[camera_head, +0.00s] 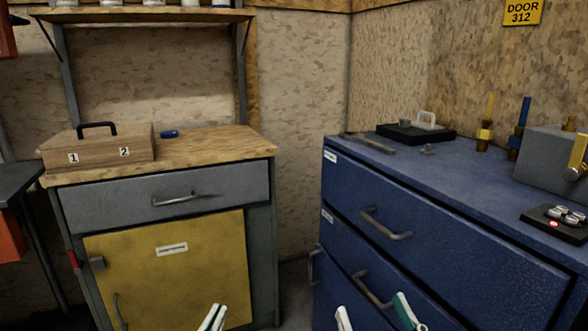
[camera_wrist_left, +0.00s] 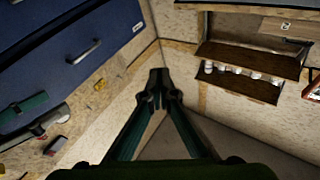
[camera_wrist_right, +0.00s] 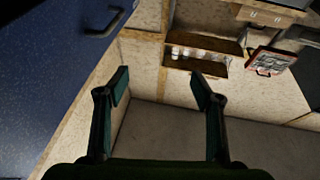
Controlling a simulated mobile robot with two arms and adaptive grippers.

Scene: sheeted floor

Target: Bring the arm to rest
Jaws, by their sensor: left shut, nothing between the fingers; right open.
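My left gripper (camera_head: 214,318) shows at the bottom edge of the head view, in front of the yellow cabinet door. Its fingers are together with nothing between them, as the left wrist view (camera_wrist_left: 158,88) also shows. My right gripper (camera_head: 372,312) is at the bottom edge of the head view, in front of the blue drawer cabinet (camera_head: 450,245). Its fingers are apart and empty, and they show wide open in the right wrist view (camera_wrist_right: 160,90). Neither gripper holds anything. The arms behind the fingers are hidden in the head view.
A wood-topped bench (camera_head: 215,150) with a grey drawer and yellow door (camera_head: 190,275) stands left, bearing a wooden box (camera_head: 100,155) and a blue object (camera_head: 169,134). The blue cabinet bears a black tray (camera_head: 405,133), a grey block (camera_head: 550,150) and fittings. Drawer handles (camera_head: 386,224) protrude.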

